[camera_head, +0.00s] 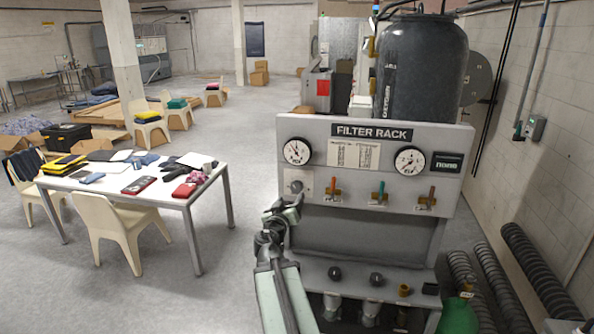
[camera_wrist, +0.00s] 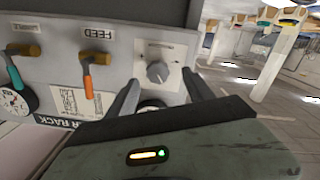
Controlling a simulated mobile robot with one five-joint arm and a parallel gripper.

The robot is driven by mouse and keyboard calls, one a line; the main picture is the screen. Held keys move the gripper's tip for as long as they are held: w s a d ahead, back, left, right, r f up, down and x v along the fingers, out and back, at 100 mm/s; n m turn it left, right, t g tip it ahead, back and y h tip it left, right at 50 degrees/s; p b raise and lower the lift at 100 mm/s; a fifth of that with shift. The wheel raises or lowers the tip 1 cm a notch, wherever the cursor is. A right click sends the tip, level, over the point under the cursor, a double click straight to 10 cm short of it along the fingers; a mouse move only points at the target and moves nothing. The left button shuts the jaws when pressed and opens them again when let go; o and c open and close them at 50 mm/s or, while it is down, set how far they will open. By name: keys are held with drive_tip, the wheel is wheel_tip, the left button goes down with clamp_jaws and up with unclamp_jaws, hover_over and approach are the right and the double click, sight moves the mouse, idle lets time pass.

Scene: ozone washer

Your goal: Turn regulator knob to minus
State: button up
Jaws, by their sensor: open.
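The regulator knob (camera_head: 296,187) is a small grey dial on a pale plate at the left of the filter rack panel (camera_head: 375,200). The wrist view shows the same knob (camera_wrist: 158,73) on its plate, with the panel upside down. My gripper (camera_head: 284,207) is at the panel's left side, just below and left of the knob. In the wrist view my gripper (camera_wrist: 161,78) is open, with one finger on each side of the knob. I see no contact between fingers and knob.
Orange, teal and red-brown levers stand right of the knob; the orange lever (camera_head: 333,187) is nearest. A pressure gauge (camera_head: 297,151) sits above it. A lower shelf (camera_head: 350,278) juts out below. A table (camera_head: 140,175) stands left, with open floor between.

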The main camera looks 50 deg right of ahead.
sight(295, 189)
drive_tip(key=shift+d+r+t, duration=0.3)
drive_tip(key=shift+r, duration=0.1)
drive_tip(key=x, duration=0.7)
drive_tip(key=shift+w+d, duration=0.1)
drive_tip(key=shift+d, duration=0.1)
drive_tip(key=shift+c, duration=0.3)
